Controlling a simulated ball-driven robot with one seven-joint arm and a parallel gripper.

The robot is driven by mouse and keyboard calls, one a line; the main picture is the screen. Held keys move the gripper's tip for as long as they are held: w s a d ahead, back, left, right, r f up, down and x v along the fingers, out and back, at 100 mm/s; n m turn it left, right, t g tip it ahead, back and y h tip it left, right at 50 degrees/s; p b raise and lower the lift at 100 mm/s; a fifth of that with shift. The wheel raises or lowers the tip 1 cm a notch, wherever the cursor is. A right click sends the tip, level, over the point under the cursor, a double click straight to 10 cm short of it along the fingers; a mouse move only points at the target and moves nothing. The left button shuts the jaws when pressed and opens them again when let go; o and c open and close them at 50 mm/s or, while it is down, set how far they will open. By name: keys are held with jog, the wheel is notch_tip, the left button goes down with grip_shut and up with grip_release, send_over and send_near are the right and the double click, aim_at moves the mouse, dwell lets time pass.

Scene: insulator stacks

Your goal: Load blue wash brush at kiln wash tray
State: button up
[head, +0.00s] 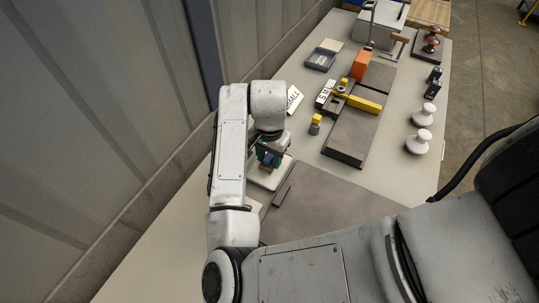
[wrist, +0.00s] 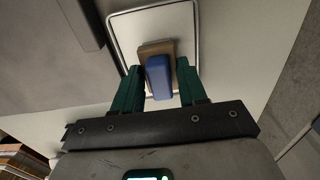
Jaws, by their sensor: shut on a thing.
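My gripper (wrist: 158,86) has two green fingers on either side of a blue wash brush (wrist: 158,78) with a brown part behind it. The gripper is shut on the brush. Behind the brush is the pale kiln wash tray (wrist: 124,30) with a thin metal rim. In the head view my gripper (head: 268,158) is over the tray (head: 259,182), at the left side of the table, and the blue of the brush (head: 267,161) shows between the fingers. Whether the brush touches the tray floor, I cannot tell.
A dark grey slab (head: 325,205) lies right of the tray. A small yellow-topped piece (head: 315,124), an orange block (head: 360,66) and a yellow bar (head: 364,103) stand farther back. White insulators (head: 418,142) stand at the right edge. A corrugated wall (head: 110,110) runs along the left.

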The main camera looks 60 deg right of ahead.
aim_at(270, 156)
jog(key=shift+r+p, duration=3.05)
jog(key=shift+r, duration=0.45)
jog(key=shift+f, duration=0.1)
